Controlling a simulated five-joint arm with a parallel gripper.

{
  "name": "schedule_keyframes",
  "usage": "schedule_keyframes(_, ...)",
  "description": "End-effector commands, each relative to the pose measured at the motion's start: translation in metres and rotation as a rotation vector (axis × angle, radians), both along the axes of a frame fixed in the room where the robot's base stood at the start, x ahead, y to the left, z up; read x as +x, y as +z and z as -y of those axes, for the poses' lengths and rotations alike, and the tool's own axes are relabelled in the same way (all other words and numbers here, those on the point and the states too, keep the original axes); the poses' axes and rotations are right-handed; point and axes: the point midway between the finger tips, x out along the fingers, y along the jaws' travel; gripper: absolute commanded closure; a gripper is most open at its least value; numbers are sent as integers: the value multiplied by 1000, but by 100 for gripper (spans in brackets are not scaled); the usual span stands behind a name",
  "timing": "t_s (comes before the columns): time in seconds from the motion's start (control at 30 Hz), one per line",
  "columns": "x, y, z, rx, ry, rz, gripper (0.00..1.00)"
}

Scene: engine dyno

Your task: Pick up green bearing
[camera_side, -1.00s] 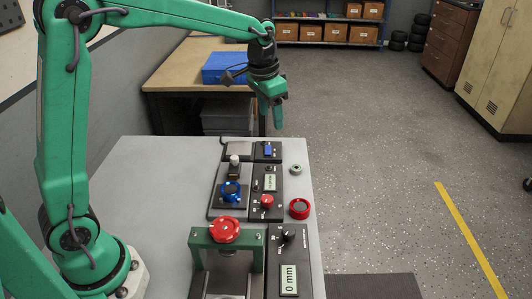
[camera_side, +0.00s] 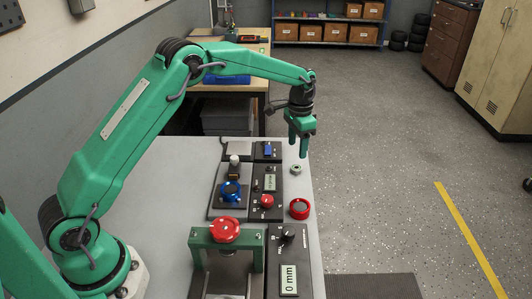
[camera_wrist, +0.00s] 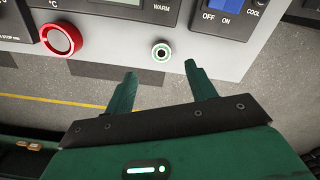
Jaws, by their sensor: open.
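The green bearing (camera_side: 296,169) is a small pale green ring with a dark hole, lying near the right edge of the grey table (camera_side: 160,185). In the wrist view the bearing (camera_wrist: 161,52) lies just beyond the fingertips, roughly between them. My gripper (camera_side: 301,154) points down above the bearing in the side view, with a small gap to it. In the wrist view my gripper (camera_wrist: 161,70) shows two green fingers spread apart with nothing between them.
Black control panels (camera_side: 266,208) stand left of the bearing. Open floor (camera_side: 380,180) lies right of the edge.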

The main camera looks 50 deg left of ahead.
Motion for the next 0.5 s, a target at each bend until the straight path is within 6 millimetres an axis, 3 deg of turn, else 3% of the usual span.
schedule_keyframes(0.5,0,-26,0,0,1,-1,44)
